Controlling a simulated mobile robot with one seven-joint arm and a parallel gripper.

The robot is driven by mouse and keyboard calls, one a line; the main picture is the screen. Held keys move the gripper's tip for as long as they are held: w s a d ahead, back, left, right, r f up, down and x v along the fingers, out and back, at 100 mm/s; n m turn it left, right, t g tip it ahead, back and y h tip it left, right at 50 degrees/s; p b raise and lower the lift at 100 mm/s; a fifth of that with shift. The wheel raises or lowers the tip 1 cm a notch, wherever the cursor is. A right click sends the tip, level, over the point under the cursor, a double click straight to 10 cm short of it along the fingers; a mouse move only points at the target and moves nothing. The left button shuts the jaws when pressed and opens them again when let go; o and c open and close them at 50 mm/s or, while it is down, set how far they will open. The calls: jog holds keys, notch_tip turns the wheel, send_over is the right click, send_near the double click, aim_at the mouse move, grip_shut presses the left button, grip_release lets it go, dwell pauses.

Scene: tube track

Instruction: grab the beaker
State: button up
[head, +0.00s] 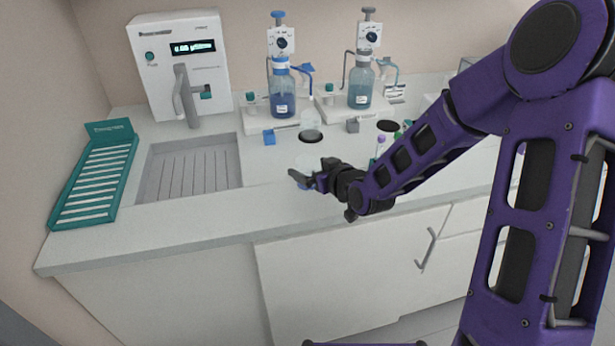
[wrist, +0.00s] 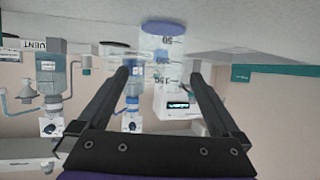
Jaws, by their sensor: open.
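The beaker (wrist: 162,52) is clear with dark volume marks and a blue base. It stands on the counter, upside down in the wrist picture. My gripper (wrist: 159,69) is open, with one finger on each side of the beaker's outline and visible gaps to both. I cannot tell how deep the beaker is between the fingers. In the head view my gripper (head: 306,177) is low over the front of the counter, fingers pointing left. The beaker is faint there (head: 304,163), partly hidden by the fingers.
A sink (head: 190,170) and a teal rack (head: 95,180) are to the left. A white machine (head: 180,70) and two dispenser bottles (head: 282,95) (head: 360,88) stand behind.

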aim_at(302, 163)
jog(key=x, duration=0.5)
jog(key=shift+r, duration=0.1)
jog(key=c, duration=1.3)
